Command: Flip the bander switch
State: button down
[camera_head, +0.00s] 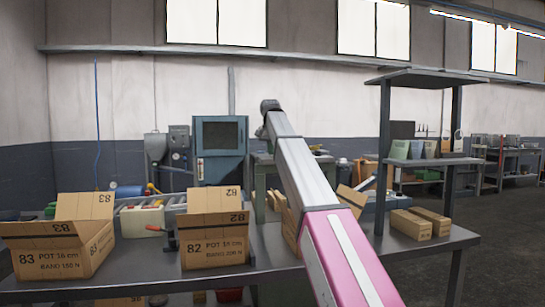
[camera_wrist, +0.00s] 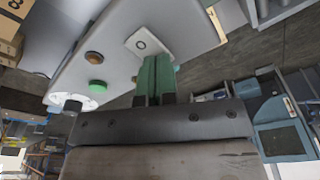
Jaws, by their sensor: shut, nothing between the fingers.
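In the wrist view, a light grey control panel (camera_wrist: 107,49) fills the upper middle. It carries a green button (camera_wrist: 96,86), an orange-brown button (camera_wrist: 94,57), a white plate with a small ring mark (camera_wrist: 148,42), and a white round dial with a dark knob (camera_wrist: 75,103). I cannot tell for certain which of these is the bander switch. My gripper (camera_wrist: 157,62) has green fingers, shut and empty, with their tips by the white plate and right of the buttons. Whether they touch the panel is unclear. In the head view my arm hides the fingers.
In the head view, open cartons labelled 83 (camera_head: 62,263) and 82 (camera_head: 213,254) stand on the grey bench (camera_head: 150,275). Two small closed boxes (camera_head: 418,223) lie at its right, beside a shelf post (camera_head: 382,160). A blue-green cabinet (camera_head: 220,148) stands behind.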

jog(key=shift+r, duration=3.45)
jog(key=shift+s, duration=0.1)
